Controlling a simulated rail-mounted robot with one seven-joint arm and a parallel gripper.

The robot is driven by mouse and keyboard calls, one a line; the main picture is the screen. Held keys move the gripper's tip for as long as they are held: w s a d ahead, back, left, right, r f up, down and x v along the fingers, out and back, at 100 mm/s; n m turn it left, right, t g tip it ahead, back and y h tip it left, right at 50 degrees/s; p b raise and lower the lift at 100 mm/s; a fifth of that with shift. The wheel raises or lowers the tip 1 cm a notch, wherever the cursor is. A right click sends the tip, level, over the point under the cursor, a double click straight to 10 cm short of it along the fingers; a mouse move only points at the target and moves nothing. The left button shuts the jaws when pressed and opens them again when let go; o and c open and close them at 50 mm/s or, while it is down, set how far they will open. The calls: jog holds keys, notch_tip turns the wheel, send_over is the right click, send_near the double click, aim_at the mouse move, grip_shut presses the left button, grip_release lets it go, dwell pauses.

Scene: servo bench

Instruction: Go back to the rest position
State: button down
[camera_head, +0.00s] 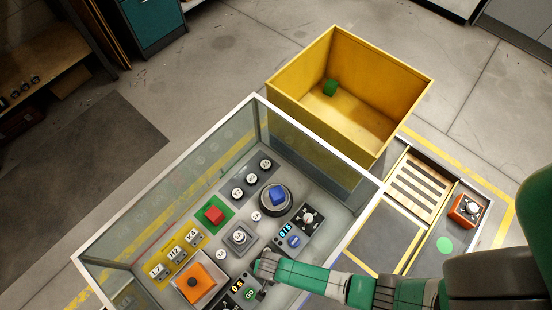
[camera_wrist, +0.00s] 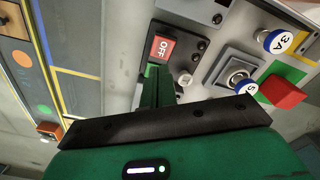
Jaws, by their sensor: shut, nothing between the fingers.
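My gripper (camera_head: 262,268) is at the end of my green arm, low over the panel inside the glass-walled bench, beside the round GO button (camera_head: 249,294). In the wrist view its fingers (camera_wrist: 157,75) are shut together and hold nothing. They point at the panel just below a red OFF switch (camera_wrist: 163,47); I cannot tell whether they touch anything. The arm reaches in from the lower right over the bench's frame. No rest position is marked in view.
The panel holds a red block (camera_head: 213,214), a blue block (camera_head: 278,196), an orange block (camera_head: 194,283) and several knobs. Glass walls (camera_head: 170,180) rise around it. A yellow bin (camera_head: 300,108) with a green cube (camera_head: 330,87) stands behind. A small orange device (camera_head: 465,209) sits right.

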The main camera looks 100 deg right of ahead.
notch_tip(320, 180, up, 2)
jog(key=shift+w+r+p, duration=0.1)
jog(key=shift+p, duration=0.65)
